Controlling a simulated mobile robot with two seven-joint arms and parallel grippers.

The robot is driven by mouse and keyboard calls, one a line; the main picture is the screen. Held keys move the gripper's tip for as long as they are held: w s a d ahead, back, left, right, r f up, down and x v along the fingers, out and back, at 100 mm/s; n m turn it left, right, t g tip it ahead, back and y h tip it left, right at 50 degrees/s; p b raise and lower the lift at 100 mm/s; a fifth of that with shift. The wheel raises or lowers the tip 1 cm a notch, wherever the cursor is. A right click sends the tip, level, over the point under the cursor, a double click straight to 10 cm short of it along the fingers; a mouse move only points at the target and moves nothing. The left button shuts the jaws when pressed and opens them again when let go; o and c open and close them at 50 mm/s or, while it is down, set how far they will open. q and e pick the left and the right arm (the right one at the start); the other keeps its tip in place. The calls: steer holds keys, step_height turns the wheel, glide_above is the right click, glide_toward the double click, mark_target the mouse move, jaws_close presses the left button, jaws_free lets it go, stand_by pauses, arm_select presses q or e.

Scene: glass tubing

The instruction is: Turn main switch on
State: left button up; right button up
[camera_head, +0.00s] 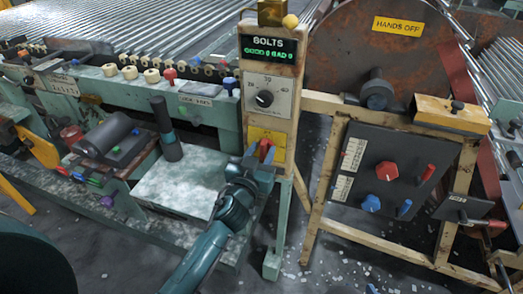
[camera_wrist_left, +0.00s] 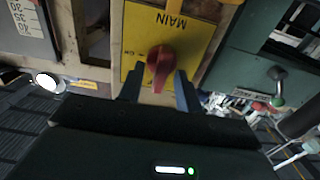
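The main switch is a red knob (camera_wrist_left: 160,66) on a yellow plate (camera_wrist_left: 185,25) marked MAIN, which appears upside down in the wrist view. In the head view the red knob (camera_head: 265,149) sits on the yellow plate (camera_head: 266,135) low on the post, below a dial. My left gripper (camera_head: 264,163) is right at the knob. In the wrist view the left gripper (camera_wrist_left: 158,78) has its two fingers apart, one on each side of the knob's near end. I cannot tell whether either finger touches it. The knob's grip runs roughly up and down in that view. My right gripper does not show.
A dark panel (camera_head: 388,170) with red and blue knobs stands to the right. A pale flat box (camera_head: 178,187) lies to the left.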

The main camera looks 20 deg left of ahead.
arm_select(q)
steer(key=shift+c, duration=0.3)
jaws_close()
steer(key=m, duration=0.4)
steer(key=shift+d, duration=0.15)
steer(key=m, duration=0.4)
steer(key=shift+d+m, duration=0.1)
steer(key=shift+m, duration=0.2)
steer(key=m, duration=0.4)
steer(key=shift+d+f, duration=0.1)
steer(key=shift+f, duration=0.05)
steer(key=shift+f+m, duration=0.15)
steer(key=shift+m, duration=2.55)
steer(key=shift+o, duration=0.3)
jaws_free()
steer(key=shift+f, duration=0.1)
